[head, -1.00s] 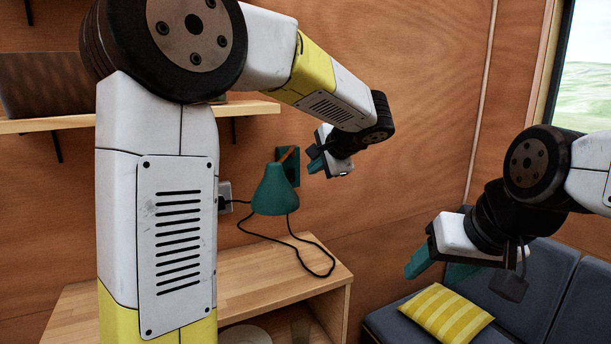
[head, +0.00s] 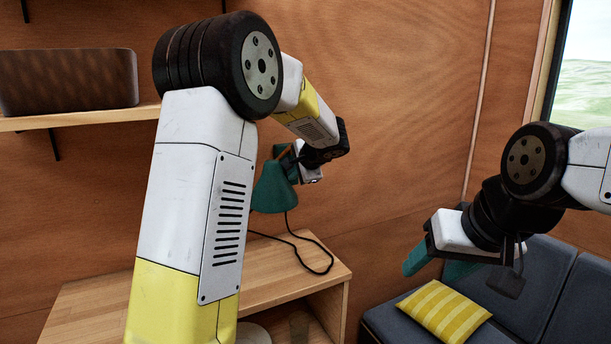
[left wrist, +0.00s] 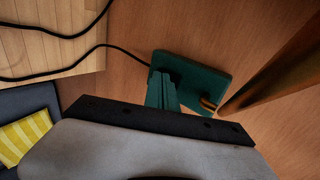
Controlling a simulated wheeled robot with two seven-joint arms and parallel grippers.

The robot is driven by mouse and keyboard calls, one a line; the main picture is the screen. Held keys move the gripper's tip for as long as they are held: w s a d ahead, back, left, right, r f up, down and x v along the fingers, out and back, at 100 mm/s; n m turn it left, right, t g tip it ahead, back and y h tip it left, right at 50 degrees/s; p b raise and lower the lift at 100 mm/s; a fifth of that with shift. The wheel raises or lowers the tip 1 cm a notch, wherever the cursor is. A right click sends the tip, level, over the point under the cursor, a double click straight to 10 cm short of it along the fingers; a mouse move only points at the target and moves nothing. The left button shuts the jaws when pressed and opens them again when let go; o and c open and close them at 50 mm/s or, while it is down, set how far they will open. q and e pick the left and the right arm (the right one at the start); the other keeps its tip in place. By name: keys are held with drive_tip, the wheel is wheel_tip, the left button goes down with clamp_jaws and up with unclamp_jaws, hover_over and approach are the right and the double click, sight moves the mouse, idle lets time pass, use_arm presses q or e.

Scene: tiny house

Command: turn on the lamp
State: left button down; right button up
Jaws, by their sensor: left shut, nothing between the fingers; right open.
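The lamp (head: 272,190) has a dark green shade hanging from a wooden arm on the wall, above the wooden cabinet. No glow shows from it. Its green wall plate (left wrist: 212,80) is in the left wrist view, with a small brass-coloured part (left wrist: 208,104) and the wooden arm (left wrist: 275,78) to the right. My left gripper (head: 292,169) is shut and empty, right beside the lamp and partly hidden behind its shade. In the left wrist view its green fingertips (left wrist: 162,84) overlap the plate's left part; I cannot tell whether they touch. My right gripper (head: 438,263) is open and empty above the seat.
A black cord (head: 312,266) hangs from the lamp over the wooden cabinet top (head: 275,272). A shelf (head: 85,117) with a brown box-like object (head: 68,82) is at the left. A dark seat (head: 545,290) with a yellow striped cushion (head: 443,311) is at lower right.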

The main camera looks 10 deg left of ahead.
use_arm(q)
drive_tip(key=shift+w+a, duration=0.1)
drive_tip(key=shift+a+f, duration=0.1)
drive_tip(key=shift+f, duration=0.05)
idle(0.3)
drive_tip(key=shift+w, duration=0.1)
